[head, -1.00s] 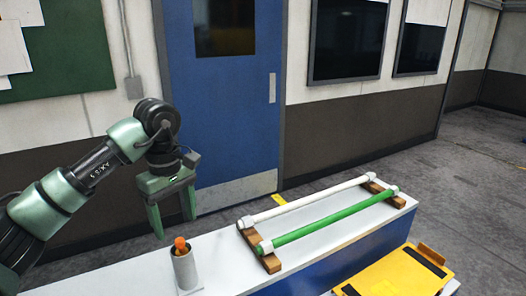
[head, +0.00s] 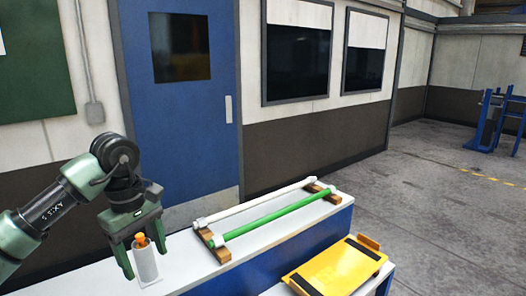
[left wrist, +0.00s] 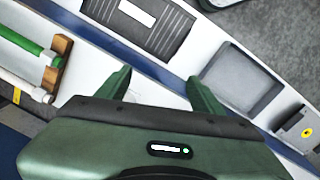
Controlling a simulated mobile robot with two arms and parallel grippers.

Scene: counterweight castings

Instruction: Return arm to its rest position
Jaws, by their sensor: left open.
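My left gripper (head: 145,265) hangs fingers-down over the near left end of the white bench in the head view. Its fingers are apart and it looks empty. My right gripper is not in view.
A white rod (head: 255,203) and a green rod (head: 270,216) lie across wooden supports on the bench (head: 185,240). A yellow tray (head: 335,268) sits front right. The left wrist view shows a dark ribbed tray (left wrist: 140,25) and a grey tray (left wrist: 240,82).

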